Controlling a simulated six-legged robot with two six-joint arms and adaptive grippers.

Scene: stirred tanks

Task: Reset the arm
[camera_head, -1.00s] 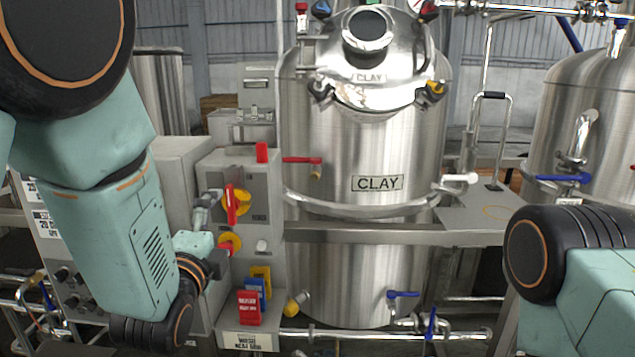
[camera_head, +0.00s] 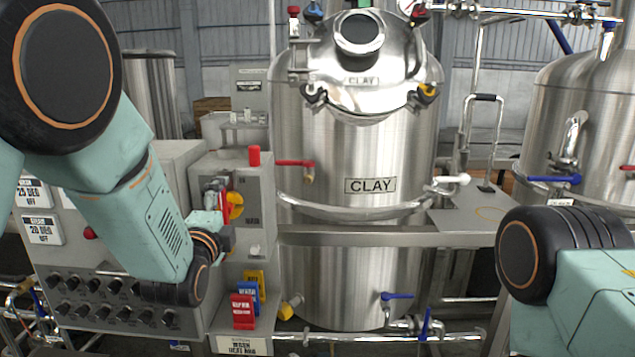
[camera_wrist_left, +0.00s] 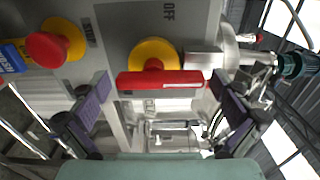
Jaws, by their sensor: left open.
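My left gripper (camera_head: 222,198) is in front of the grey control box (camera_head: 265,215) in the head view. In the left wrist view its two dark pads (camera_wrist_left: 160,88) stand apart, on either side of a red switch handle (camera_wrist_left: 158,82) on a yellow round base (camera_wrist_left: 153,52). The handle lies across the gap, and I cannot tell whether a pad touches it. A red push button (camera_wrist_left: 46,49) on a yellow disc is to the left in that view. My right arm shows at the lower right of the head view, but its gripper is out of frame.
A steel tank labelled CLAY (camera_head: 345,155) stands behind and right of the box. Red, blue and yellow tags (camera_head: 243,310) hang low on the box. A knob panel (camera_head: 110,290) lies at left. Another tank (camera_head: 560,120) stands at right.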

